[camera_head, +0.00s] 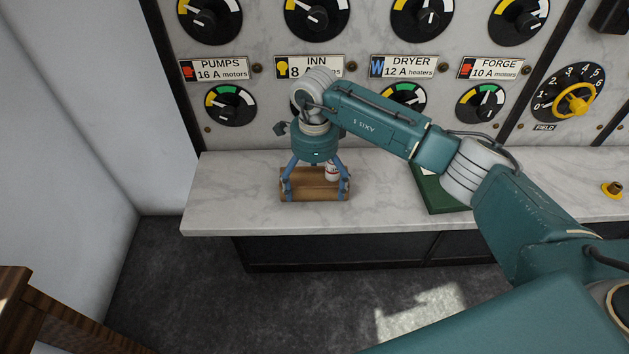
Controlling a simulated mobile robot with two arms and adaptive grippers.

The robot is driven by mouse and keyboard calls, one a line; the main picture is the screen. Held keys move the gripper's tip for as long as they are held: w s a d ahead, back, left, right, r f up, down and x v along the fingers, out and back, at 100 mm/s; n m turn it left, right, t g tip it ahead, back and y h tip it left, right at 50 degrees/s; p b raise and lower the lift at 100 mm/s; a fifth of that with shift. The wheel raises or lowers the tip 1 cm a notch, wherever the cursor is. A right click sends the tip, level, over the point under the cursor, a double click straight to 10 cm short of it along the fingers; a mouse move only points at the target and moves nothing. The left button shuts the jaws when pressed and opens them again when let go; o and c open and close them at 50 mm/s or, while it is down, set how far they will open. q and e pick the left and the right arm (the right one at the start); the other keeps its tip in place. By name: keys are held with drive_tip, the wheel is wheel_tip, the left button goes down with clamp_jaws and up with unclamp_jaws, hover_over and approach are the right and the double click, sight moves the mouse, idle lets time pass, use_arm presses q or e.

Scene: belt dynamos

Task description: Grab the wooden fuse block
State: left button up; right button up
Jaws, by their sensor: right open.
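The wooden fuse block (312,194) lies on the marble shelf (225,200), near its left end and front edge. A small white item with red marks (332,171) shows at the block's right part, between the fingers. My right gripper (316,188) points down over the block, its blue fingers spread wide and open. One finger is at the left part of the block and one at the right end. Whether the fingers touch the wood I cannot tell. My left gripper is not in view.
Behind the shelf stands a marble panel with dials and labels such as the DRYER plate (404,67). A green object (436,192) lies right of the block, partly behind my right arm. The shelf's left end is clear.

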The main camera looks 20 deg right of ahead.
drive_tip(key=c, duration=1.8)
drive_tip(key=shift+c, duration=0.2)
drive_tip(key=shift+w+r, duration=0.1)
drive_tip(key=shift+r, duration=0.1)
drive_tip(key=shift+c, duration=0.2)
